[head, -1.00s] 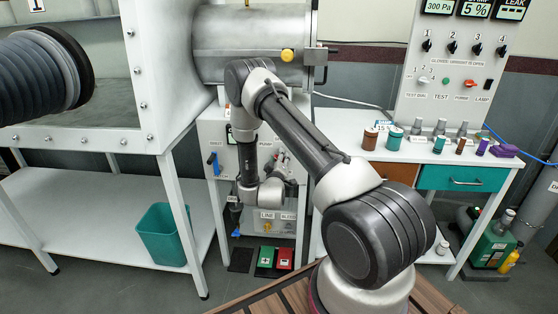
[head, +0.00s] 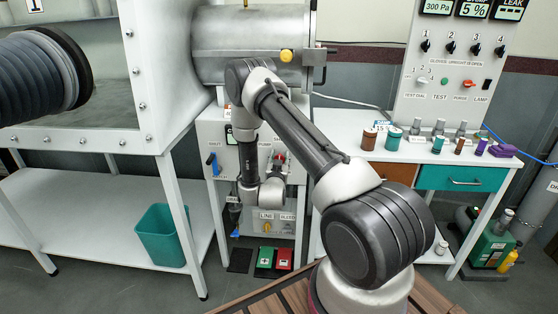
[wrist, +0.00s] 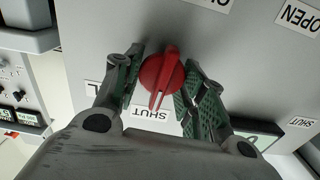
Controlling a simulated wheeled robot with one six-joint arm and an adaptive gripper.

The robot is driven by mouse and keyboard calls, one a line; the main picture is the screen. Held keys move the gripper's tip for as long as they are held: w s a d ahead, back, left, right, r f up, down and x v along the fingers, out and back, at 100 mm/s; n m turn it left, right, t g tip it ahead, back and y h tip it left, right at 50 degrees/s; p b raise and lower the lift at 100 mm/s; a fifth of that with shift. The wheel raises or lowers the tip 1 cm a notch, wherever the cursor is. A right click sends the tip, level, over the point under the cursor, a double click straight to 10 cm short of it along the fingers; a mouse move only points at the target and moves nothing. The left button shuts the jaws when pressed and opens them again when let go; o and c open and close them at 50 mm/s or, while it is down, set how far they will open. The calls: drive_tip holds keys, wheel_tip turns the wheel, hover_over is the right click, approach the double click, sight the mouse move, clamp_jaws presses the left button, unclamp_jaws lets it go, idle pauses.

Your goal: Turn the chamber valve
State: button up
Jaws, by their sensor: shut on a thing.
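The chamber valve looks like a round red knob with a raised bar (wrist: 161,76) on a grey panel (wrist: 100,22) in the wrist view. A white mark on its bar points down towards an upside-down SHUT label (wrist: 149,115). My gripper (wrist: 164,70) has its green-padded fingers on either side of the knob and is shut on it. In the head view, a small red part, probably this knob (head: 279,158), shows at the front panel beside my wrist. My arm hides part of that panel, and the fingers are hard to make out there.
Other labels sit nearby in the wrist view: OPEN (wrist: 298,14) and another SHUT (wrist: 303,122). Green and red pedals (head: 265,258) lie below. A bench with several small jars (head: 393,139) stands right.

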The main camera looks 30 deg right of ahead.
drive_tip(key=m, duration=0.4)
drive_tip(key=shift+s+f+m, duration=0.1)
drive_tip(key=shift+m, duration=0.2)
drive_tip(key=shift+s+d+f+m, duration=0.1)
drive_tip(key=shift+d+m, duration=0.05)
drive_tip(key=shift+m, duration=2.05)
drive_tip(key=o, duration=0.9)
drive_tip(key=shift+o, duration=0.2)
drive_tip(key=v, duration=1.2)
